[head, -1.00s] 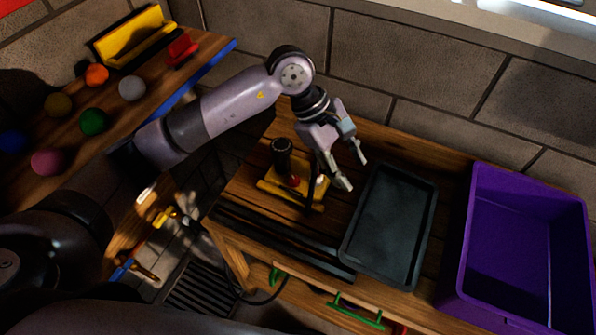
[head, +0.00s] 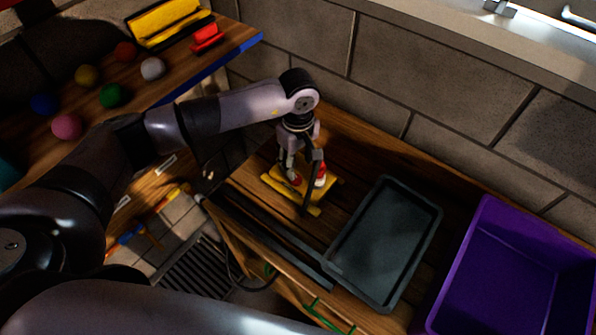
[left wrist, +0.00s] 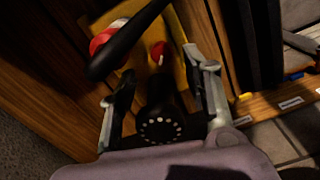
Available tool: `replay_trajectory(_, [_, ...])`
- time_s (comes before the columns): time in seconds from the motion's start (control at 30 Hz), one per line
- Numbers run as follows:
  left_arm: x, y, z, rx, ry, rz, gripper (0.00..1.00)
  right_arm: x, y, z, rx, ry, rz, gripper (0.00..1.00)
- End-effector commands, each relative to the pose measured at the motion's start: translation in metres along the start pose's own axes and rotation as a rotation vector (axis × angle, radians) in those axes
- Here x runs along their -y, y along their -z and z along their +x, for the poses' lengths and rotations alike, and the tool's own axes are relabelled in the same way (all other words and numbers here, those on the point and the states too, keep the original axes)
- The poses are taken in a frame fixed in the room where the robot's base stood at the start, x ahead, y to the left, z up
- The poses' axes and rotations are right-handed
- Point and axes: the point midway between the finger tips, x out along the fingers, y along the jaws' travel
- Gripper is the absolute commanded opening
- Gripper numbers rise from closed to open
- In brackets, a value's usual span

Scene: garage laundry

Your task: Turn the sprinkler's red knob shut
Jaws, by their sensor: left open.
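The sprinkler has a yellow base (head: 317,209) on the wooden bench top, with a black upright body and a thin dark bar. My left gripper (head: 303,172) points down over it, fingers apart. In the left wrist view, the black dotted sprinkler head (left wrist: 160,127) stands between the open fingers of the gripper (left wrist: 155,82), with no clear grip on it. A small red part (left wrist: 158,50) shows beyond the head. A larger red-and-white part (left wrist: 106,38) sits beside the dark bar; it also shows in the head view (head: 321,181). I cannot tell which red part is the knob.
A dark tray (head: 383,245) lies right of the sprinkler, and a purple bin (head: 510,265) stands further right. A stone wall (head: 430,75) rises behind the bench. Several coloured balls lie on the shelf (head: 190,72) at upper left.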

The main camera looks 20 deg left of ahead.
Motion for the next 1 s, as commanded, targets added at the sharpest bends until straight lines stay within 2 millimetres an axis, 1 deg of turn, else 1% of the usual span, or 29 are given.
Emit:
replay_trajectory(0.03, [0.002, -0.001, 0.009, 0.002, 0.006, 0.0, 0.45, -0.006, 0.006, -0.006, -0.008, -0.008, 0.002, 0.4])
replay_trajectory(0.13, [0.001, -0.001, 0.029, 0.002, 0.004, -0.001, 0.45, -0.013, 0.012, -0.01, -0.019, -0.016, 0.004, 0.4])
replay_trajectory(0.3, [0.001, -0.001, 0.053, 0.001, 0.002, -0.001, 0.45, -0.012, 0.012, -0.015, -0.019, -0.014, 0.004, 0.4])
replay_trajectory(0.4, [0.0, -0.001, 0.061, 0.001, 0.002, 0.0, 0.45, -0.006, 0.011, -0.016, -0.017, -0.007, 0.005, 0.4])
replay_trajectory(0.6, [0.0, 0.0, 0.067, 0.0, 0.0, 0.001, 0.45, 0.007, 0.007, -0.016, -0.01, 0.009, 0.005, 0.4])
replay_trajectory(0.77, [0.0, 0.0, 0.066, 0.0, 0.0, 0.001, 0.44, 0.009, 0.006, -0.016, -0.008, 0.011, 0.003, 0.4])
replay_trajectory(1.0, [0.0, 0.0, 0.066, 0.0, 0.0, 0.0, 0.28, 0.004, 0.005, -0.016, -0.007, 0.005, 0.001, 0.4])
